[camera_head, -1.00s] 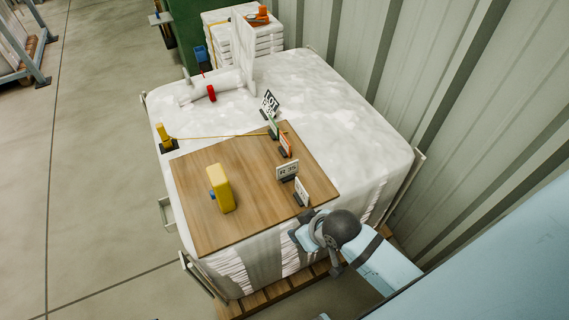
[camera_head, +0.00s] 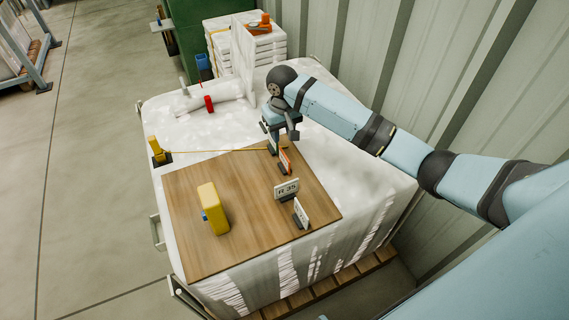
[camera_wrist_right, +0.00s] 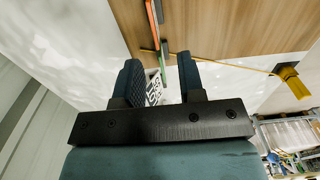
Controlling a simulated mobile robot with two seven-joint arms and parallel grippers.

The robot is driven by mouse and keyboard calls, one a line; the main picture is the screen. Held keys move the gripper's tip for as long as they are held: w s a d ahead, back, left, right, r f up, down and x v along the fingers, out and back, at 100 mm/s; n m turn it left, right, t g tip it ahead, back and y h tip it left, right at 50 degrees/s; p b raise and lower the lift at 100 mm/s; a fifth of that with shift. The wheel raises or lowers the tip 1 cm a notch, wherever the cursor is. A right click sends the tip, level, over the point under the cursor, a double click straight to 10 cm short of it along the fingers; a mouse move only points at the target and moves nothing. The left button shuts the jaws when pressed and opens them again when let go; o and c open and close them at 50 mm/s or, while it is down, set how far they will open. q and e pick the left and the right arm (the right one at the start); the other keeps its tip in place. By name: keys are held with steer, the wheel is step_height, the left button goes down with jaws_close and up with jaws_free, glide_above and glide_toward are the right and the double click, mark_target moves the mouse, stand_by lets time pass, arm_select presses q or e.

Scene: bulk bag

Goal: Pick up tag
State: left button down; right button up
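Several small upright tags stand in dark bases along the wooden board's right side. A white tag with black lettering (camera_wrist_right: 154,90) shows between and behind the fingers of my right gripper (camera_wrist_right: 160,70) in the right wrist view; the arm hides it in the head view. My right gripper (camera_head: 281,131) is open and empty above the far end of the row. A green tag (camera_head: 273,141) and an orange tag (camera_head: 285,161) stand just nearer. A white "R 35" tag (camera_head: 286,188) and another white tag (camera_head: 301,212) stand nearer still. My left gripper is out of view.
The wooden board (camera_head: 240,232) lies on a big white bulk bag (camera_head: 350,200). A yellow block (camera_head: 213,208) stands on the board. A yellow strap (camera_head: 205,151) crosses the board's far edge. A roll with a red clip (camera_head: 209,103) lies behind. A corrugated wall bounds the right.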

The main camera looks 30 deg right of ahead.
mark_target(284, 153)
steer(key=f, duration=0.8)
steer(key=shift+w+d, duration=0.35)
steer(key=f, duration=0.5)
steer(key=shift+w+d+f, duration=0.15)
steer(key=shift+w+d, duration=0.1)
jaws_close()
